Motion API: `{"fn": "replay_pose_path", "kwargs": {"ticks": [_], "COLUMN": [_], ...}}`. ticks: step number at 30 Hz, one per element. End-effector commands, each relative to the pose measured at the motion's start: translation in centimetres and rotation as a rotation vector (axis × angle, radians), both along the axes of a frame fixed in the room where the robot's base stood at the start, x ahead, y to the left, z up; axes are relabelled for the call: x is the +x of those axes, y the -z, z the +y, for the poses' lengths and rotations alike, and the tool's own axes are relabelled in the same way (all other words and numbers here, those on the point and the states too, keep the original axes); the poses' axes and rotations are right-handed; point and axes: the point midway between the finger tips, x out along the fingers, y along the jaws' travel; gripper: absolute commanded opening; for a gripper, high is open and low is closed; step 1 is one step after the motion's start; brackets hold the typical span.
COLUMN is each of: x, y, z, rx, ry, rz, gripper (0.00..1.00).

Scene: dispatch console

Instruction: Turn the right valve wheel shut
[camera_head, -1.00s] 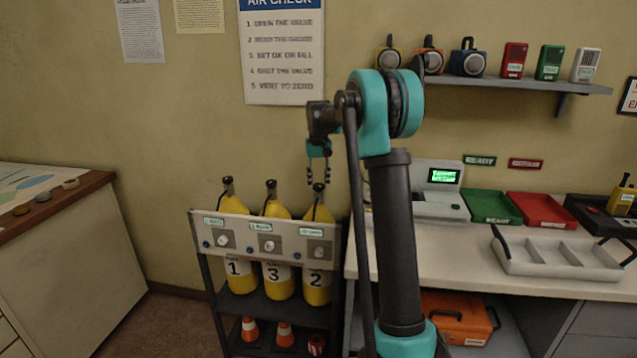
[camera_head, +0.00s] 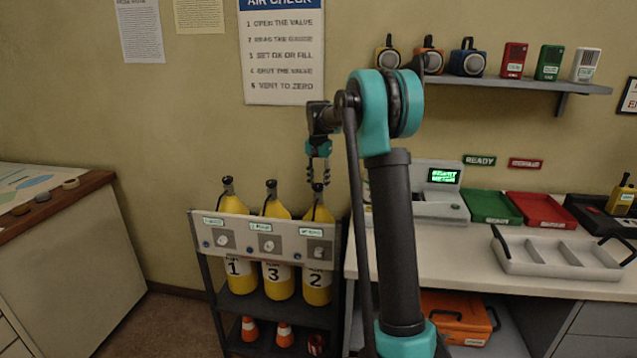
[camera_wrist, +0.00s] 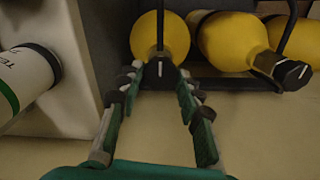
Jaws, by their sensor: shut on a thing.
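The right valve wheel is a small black knob (camera_wrist: 160,71) on top of the yellow cylinder marked 2 (camera_head: 317,285), the rightmost in the rack. My gripper (camera_head: 318,178) points down over this cylinder. In the wrist view my gripper's fingertips (camera_wrist: 159,75) are on either side of the black knob, shut on it. A pale mark shows on the knob's face between the fingers. In the head view the fingers partly hide the knob. How far the wheel is turned cannot be told.
Cylinders 1 (camera_head: 238,272) and 3 (camera_head: 278,280) stand to the left in the same rack, behind a panel (camera_head: 263,238) with gauges. The bench (camera_head: 440,250) is close on the right. Orange cones (camera_head: 284,334) stand on the lower shelf.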

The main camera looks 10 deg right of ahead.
Motion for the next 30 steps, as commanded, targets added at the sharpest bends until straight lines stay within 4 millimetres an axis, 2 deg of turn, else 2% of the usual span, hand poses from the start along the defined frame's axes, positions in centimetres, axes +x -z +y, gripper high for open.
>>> {"fn": "replay_pose_path", "kwargs": {"ticks": [10,11,15,25,30], "x": [0.0,0.0,0.0,0.0,0.0], "y": [0.0,0.0,0.0,-0.2,-2.0], "z": [0.0,0.0,0.0,0.0,0.0], "rx": [-0.001,-0.001,0.000,0.000,0.000], "ry": [0.002,0.002,0.002,0.001,0.001], "rz": [-0.001,-0.001,0.000,0.000,0.000], "gripper": [0.06,0.39,0.56,0.56,0.56]}}
